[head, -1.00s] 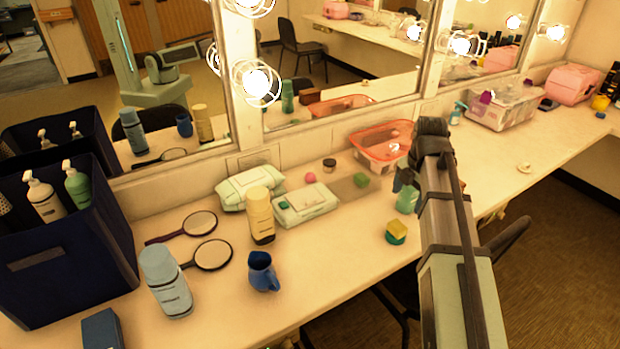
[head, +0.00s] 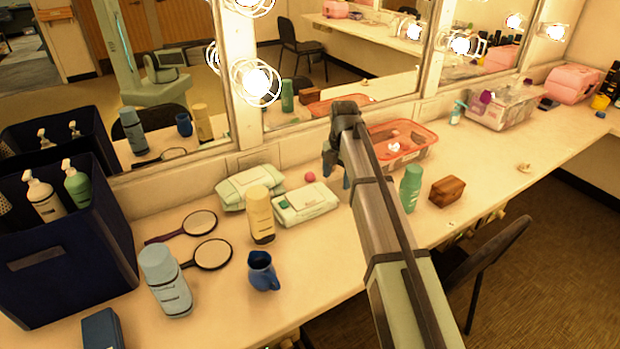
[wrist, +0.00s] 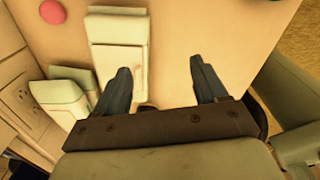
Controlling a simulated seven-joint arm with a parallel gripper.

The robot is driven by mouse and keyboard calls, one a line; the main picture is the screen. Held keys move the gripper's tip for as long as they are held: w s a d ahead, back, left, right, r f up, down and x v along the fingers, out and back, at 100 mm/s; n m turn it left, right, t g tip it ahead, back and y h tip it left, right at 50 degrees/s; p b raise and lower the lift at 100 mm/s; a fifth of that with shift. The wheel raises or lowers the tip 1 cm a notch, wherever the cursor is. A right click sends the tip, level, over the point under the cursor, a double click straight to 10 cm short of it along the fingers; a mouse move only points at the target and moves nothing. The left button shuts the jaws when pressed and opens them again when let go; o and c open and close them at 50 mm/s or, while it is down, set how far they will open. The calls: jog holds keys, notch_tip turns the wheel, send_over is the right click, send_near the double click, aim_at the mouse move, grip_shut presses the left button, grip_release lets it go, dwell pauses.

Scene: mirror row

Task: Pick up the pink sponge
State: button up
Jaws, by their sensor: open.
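The pink sponge (head: 310,176) is a small round pink piece on the counter, just behind the wipes packs. My gripper (head: 337,172) is open above the counter, to the right of the sponge and close to the flat wipes pack (head: 305,204). In the wrist view my gripper (wrist: 160,66) has nothing between its fingers, and the flat wipes pack (wrist: 118,52) lies below the left finger. The sponge is outside the fingers, beyond the left one.
A second wipes pack (head: 247,187) and a cream bottle (head: 260,215) stand left of the sponge. An orange bin (head: 412,140), green bottle (head: 411,188) and brown box (head: 447,191) are right of my arm. The mirror wall rises behind.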

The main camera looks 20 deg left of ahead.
jog(key=w+a, duration=0.7)
jog(key=a, duration=0.1)
jog(key=m, duration=1)
send_over(311, 173)
notch_tip(311, 173, down, 13)
jog(key=shift+s+f, duration=0.15)
jog(key=shift+f, duration=0.05)
jog(key=c, duration=1.1)
